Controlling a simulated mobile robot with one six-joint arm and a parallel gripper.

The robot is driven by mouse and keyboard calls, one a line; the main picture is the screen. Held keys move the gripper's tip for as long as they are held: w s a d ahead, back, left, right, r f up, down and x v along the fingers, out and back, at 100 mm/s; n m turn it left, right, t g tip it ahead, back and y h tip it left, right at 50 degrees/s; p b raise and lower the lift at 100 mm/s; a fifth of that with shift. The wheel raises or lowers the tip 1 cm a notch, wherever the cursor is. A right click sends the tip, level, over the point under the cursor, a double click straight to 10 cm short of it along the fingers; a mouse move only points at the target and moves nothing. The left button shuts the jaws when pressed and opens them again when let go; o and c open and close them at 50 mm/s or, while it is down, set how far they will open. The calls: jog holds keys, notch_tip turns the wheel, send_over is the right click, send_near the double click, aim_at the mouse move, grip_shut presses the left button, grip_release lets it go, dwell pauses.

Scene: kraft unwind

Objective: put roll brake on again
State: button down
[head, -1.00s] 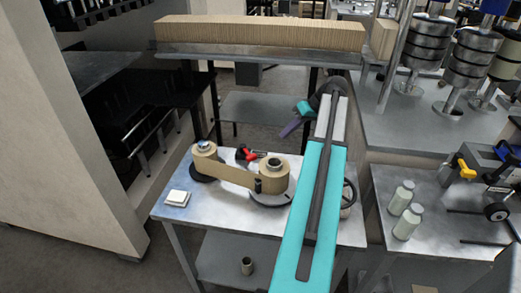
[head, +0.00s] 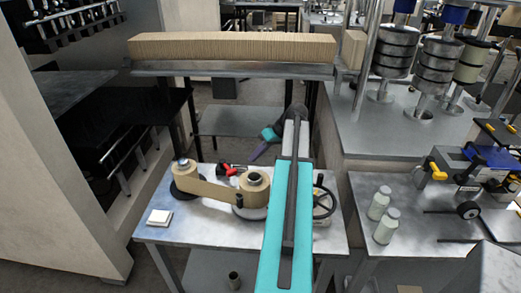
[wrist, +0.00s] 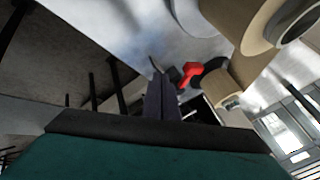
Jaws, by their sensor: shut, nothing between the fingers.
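A small red-handled part (head: 228,169), which looks like the roll brake's lever, sits on the metal table behind the paper web. It also shows in the wrist view (wrist: 188,72), just right of my fingertips. Whether the brake is on or off cannot be told. A kraft roll (head: 184,173) stands at left and a second roll (head: 254,188) at right, with brown paper stretched between them. My gripper (head: 256,154) is shut and empty, beyond the rolls and to the right of the red part. In the wrist view, its dark fingers (wrist: 160,98) point toward the table, apart from the red part.
A black handwheel (head: 325,203) stands at the table's right, partly behind my teal arm. A pale block (head: 159,217) lies at the front left corner of the table (head: 205,230). Two pale bottles (head: 385,225) stand on the right-hand table. A shelf with brown stock (head: 230,46) runs behind.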

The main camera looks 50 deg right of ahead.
aim_at(227, 170)
jog(key=p+x, duration=0.1)
jog(key=x, duration=0.2)
jog(key=a, duration=0.1)
jog(key=w+a+p, duration=0.1)
jog(key=shift+a, duration=0.35)
jog(key=shift+w+a+f+p, duration=0.2)
jog(key=shift+a+p, duration=0.2)
jog(key=shift+a, duration=0.25)
jog(key=shift+s, duration=0.1)
